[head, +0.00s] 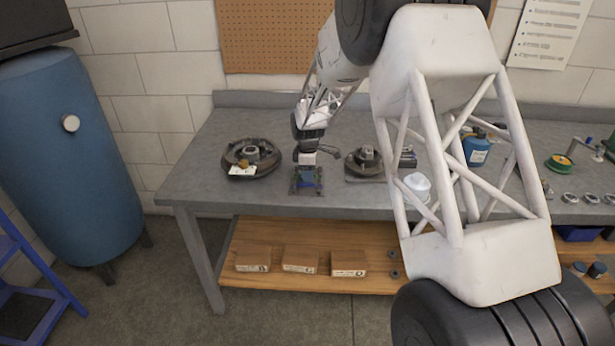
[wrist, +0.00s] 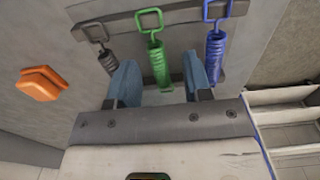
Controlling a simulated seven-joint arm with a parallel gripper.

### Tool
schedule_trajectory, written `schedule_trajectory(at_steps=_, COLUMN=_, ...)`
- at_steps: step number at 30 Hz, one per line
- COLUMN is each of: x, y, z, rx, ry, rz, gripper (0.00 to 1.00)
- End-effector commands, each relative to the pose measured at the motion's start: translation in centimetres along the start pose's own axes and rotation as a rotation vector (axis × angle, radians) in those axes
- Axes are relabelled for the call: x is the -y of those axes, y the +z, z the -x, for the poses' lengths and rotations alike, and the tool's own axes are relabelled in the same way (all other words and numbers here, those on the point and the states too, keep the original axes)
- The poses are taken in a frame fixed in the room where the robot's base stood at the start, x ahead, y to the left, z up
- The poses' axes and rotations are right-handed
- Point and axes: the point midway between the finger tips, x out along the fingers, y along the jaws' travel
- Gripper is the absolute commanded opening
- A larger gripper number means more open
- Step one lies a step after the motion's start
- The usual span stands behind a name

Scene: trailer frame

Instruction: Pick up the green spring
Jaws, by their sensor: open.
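The green spring (wrist: 159,62) shows in the wrist view, with a square loop at its top end, between a dark grey spring (wrist: 107,60) on the left and a blue spring (wrist: 214,50) on the right. All three are at a grey bar (wrist: 185,17). My gripper (wrist: 160,66) is open, with one blue finger on each side of the green spring's coil. I cannot tell whether either finger touches it. In the head view my gripper (head: 306,158) is over a small dark rack (head: 306,188) on the workbench; the green spring cannot be made out there.
On the grey workbench (head: 215,190), a drum part (head: 250,155) is left of my gripper and another (head: 366,160) is close on its right. A blue container (head: 477,149) stands further right. An orange piece (wrist: 40,84) lies left of the springs. Boxes (head: 300,261) sit on the lower shelf.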

Motion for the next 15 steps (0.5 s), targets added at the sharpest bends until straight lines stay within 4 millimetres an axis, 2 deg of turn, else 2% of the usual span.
schedule_trajectory(at_steps=12, x=0.0, y=0.0, z=0.04, rx=0.0, ry=0.0, rz=0.0, gripper=0.46)
schedule_trajectory(at_steps=15, x=0.0, y=0.0, z=0.04, rx=0.0, ry=0.0, rz=0.0, gripper=0.3)
